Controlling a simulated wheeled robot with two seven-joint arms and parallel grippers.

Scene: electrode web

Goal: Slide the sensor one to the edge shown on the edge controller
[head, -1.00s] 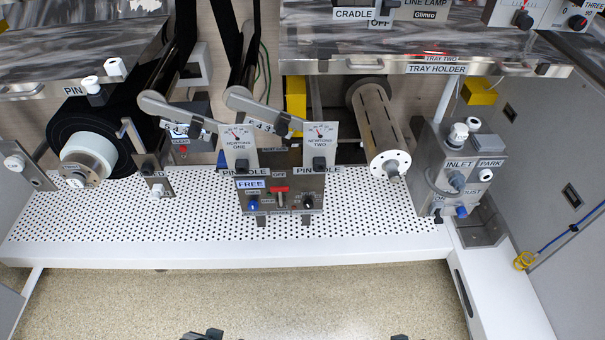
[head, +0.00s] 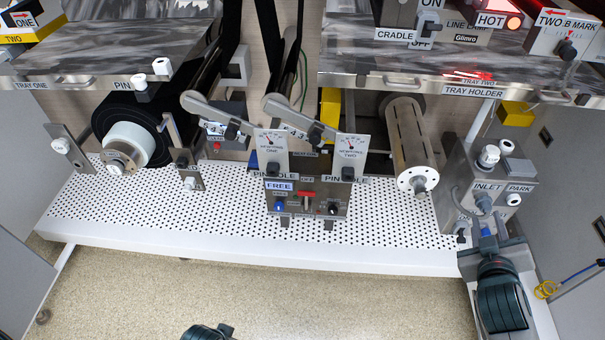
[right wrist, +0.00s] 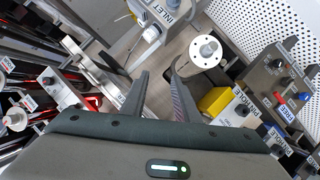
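I cannot make out a label for sensor one or for the edge controller. A block marked ONE (head: 23,20) with a red arrow stands at the top left of the head view, cut by the frame. My right gripper (head: 484,238) is in front of the INLET box (head: 462,165). In the right wrist view its two fingers (right wrist: 158,78) are apart with nothing between them. A dark part of my left gripper (head: 207,332) shows at the bottom edge of the head view; its fingers are not clear.
A perforated white shelf (head: 340,235) runs across the middle. The FREE panel (head: 280,186) and two Newtons gauges stand on it. A slotted roller (head: 408,140) is right of them. A lit HOT lamp (head: 492,20) and a TWO B MARK box (head: 562,32) are at the top right.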

